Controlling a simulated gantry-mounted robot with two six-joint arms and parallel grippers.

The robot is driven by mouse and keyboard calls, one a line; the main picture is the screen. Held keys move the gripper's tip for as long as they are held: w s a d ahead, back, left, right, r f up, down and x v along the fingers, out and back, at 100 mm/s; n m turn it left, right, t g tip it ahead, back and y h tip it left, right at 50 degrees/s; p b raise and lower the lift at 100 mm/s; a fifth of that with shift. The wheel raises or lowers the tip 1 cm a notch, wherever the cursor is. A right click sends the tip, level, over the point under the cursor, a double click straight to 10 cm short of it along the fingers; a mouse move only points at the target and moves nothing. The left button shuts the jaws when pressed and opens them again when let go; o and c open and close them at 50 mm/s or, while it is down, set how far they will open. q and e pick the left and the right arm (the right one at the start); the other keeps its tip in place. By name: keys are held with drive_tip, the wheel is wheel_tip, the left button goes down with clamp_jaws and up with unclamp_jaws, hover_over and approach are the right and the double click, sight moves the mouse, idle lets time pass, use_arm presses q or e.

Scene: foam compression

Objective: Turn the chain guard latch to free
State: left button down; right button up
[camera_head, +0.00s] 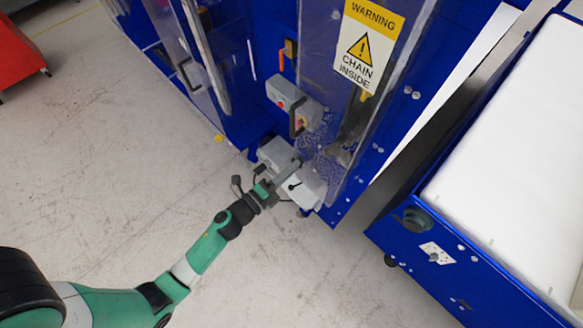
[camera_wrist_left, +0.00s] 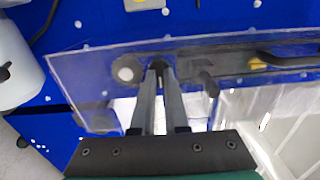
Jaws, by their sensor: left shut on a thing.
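The chain guard (camera_head: 335,130) is a clear panel on the blue machine, with a yellow and white "WARNING CHAIN INSIDE" sign (camera_head: 368,45). My left gripper (camera_head: 294,166) reaches the lower left part of the guard. In the left wrist view its two long grey fingers (camera_wrist_left: 160,76) are close together at the edge of the clear panel (camera_wrist_left: 90,72). They are shut on a small dark latch (camera_wrist_left: 157,64), mostly hidden between the fingertips. I cannot tell how far the latch is turned. My right gripper is not in view.
A blue-framed conveyor with a white top (camera_head: 510,150) stands at right. The floor (camera_head: 110,150) at left is clear, with a red object (camera_head: 18,50) in the far corner.

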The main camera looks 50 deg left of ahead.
use_arm(q)
drive_tip(key=c, duration=0.9)
unclamp_jaws()
drive_tip(key=shift+s+d+p, duration=0.15)
drive_tip(key=shift+s+d, duration=0.05)
drive_tip(key=shift+s, duration=2.75)
drive_tip(key=shift+s+d+p, duration=0.15)
drive_tip(key=shift+s, duration=2.75)
